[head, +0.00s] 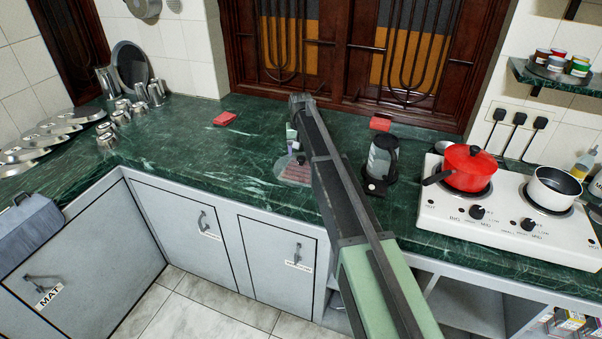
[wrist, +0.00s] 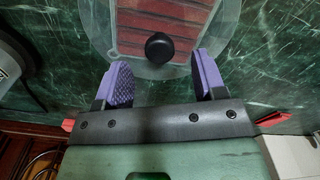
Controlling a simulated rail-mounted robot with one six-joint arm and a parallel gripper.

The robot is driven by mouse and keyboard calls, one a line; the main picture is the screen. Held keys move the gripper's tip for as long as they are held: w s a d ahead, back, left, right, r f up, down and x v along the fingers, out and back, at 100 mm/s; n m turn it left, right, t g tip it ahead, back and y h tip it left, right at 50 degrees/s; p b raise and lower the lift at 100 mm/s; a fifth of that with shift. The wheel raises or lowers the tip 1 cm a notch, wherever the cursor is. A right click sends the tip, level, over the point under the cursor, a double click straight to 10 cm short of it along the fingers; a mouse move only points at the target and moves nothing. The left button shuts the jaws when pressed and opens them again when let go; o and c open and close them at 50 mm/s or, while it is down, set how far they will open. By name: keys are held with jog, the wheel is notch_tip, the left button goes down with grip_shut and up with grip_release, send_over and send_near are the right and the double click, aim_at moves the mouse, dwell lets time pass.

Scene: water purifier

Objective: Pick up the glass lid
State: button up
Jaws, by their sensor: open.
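The glass lid (wrist: 158,46) is a clear round disc with a black knob in the wrist view. It lies flat over a red brick-patterned piece (wrist: 150,12) on the green marble counter. In the head view the lid (head: 294,176) shows partly, left of my arm, which covers some of it. My gripper (wrist: 162,76) is open and empty, with purple pads on its two fingers. The knob appears centred between the fingers and just beyond their tips in the wrist view. I cannot tell the height gap. In the head view my gripper (head: 292,140) is small and partly hidden.
A kettle-like black appliance (head: 381,162) stands right of my arm. Further right is a white stove (head: 470,235) with a red pot (head: 469,168) and a white pan (head: 554,188). Dark window bars rise behind. The counter left of the lid is mostly clear.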

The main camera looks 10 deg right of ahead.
aim_at(301, 157)
notch_tip(301, 157, down, 5)
jog(key=b, duration=0.3)
jog(key=shift+r, duration=0.45)
grip_shut()
notch_tip(301, 157, up, 20)
jog(key=p, duration=2)
